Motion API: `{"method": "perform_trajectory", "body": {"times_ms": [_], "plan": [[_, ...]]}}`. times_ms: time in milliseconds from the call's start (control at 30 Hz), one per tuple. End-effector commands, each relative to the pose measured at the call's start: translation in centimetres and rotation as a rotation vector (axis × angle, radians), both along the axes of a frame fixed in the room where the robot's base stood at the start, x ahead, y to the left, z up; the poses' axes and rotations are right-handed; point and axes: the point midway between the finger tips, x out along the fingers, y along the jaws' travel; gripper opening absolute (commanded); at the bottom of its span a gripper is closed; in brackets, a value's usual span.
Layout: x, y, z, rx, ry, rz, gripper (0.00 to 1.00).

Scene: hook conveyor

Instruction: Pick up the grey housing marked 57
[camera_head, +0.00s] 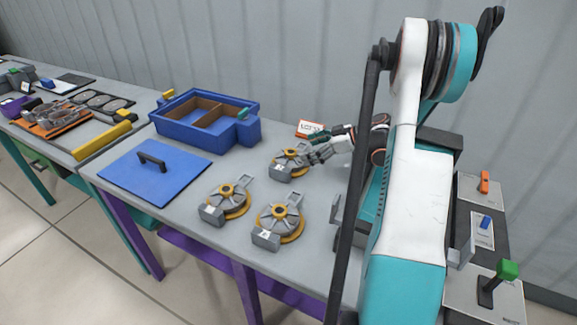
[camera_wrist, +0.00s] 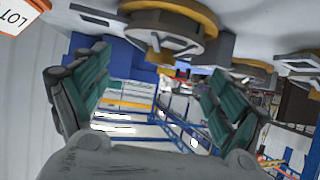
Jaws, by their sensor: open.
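Three grey housings with orange-yellow rings stand on the grey table: a far one (camera_head: 289,162), a left one (camera_head: 227,203) and a front one (camera_head: 278,222). Each has a small white label on its block, too small to read, so I cannot tell which is marked 57. My gripper (camera_head: 313,155) is at the right side of the far housing, close to it; I cannot tell whether they touch. In the wrist view my gripper (camera_wrist: 155,98) is open, its green-padded fingers apart with nothing between them. A housing (camera_wrist: 165,28) shows at the top, beyond the fingers.
A blue divided box (camera_head: 205,118) stands behind, with a blue lid (camera_head: 153,168) with a black handle in front of it. A white lot sign (camera_head: 310,128) stands behind the far housing. Control panels (camera_head: 482,230) are at the right. The wall is close behind the table.

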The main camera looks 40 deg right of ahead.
Motion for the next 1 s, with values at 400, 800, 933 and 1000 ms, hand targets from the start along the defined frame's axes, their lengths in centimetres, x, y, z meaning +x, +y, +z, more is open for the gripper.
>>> {"method": "perform_trajectory", "body": {"times_ms": [400,800,933,1000], "plan": [[2.7,2.0,-1.8,0.0,0.0,0.004,0.88],[4.2,3.0,-2.6,-0.001,0.001,0.0,0.88],[4.2,3.0,-2.6,-0.001,0.001,0.0,0.58],[4.2,3.0,-2.6,-0.001,0.001,0.0,0.42]]}}
